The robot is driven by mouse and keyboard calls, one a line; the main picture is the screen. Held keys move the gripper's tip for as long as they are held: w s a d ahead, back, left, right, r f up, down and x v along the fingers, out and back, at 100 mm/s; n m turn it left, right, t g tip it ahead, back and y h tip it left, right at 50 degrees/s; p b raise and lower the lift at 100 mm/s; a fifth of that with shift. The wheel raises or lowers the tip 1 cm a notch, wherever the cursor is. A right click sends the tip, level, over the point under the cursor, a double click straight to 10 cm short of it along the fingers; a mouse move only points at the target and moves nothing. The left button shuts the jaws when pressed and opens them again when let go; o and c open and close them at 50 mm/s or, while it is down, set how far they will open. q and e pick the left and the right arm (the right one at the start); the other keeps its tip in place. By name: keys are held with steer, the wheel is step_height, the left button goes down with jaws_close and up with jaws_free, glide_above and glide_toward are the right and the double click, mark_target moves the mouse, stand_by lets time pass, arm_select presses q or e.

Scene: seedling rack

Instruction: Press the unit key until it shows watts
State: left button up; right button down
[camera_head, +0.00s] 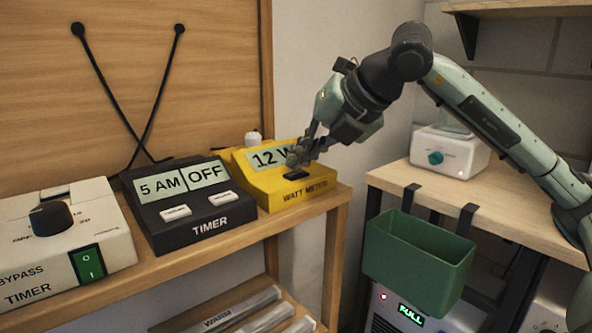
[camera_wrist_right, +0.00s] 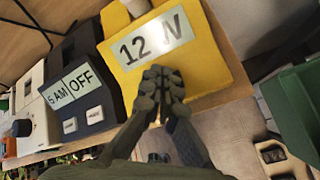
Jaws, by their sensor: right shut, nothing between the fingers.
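The yellow watt meter (camera_head: 284,190) stands at the right end of the wooden shelf. Its display (camera_head: 263,158) reads "12 W" in the head view, partly covered by my fingers. The wrist view shows the display (camera_wrist_right: 153,38) whole, reading "12 W". A black key (camera_head: 293,177) sits on its front, above the words "WATT METER". My right gripper (camera_head: 296,158) is shut and empty, its fingertips close over the key. The wrist view shows the gripper (camera_wrist_right: 162,76) over the meter's front, hiding the key. I cannot tell whether the fingertips touch it. My left gripper is not in view.
A black timer (camera_head: 190,218) showing "5 AM" and "OFF" stands left of the meter. A white bypass timer (camera_head: 75,245) with a dial and green switch is further left. A green bin (camera_head: 418,255) hangs from the right table, which bears a white device (camera_head: 450,152).

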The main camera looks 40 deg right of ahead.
mark_target(300, 175)
steer(key=shift+r, duration=0.4)
step_height(300, 175, up, 3)
steer(key=p, duration=0.3)
steer(key=shift+f, duration=0.15)
steer(key=shift+r+p, duration=0.65)
steer(key=shift+r, duration=0.55)
steer(key=shift+f, duration=0.1)
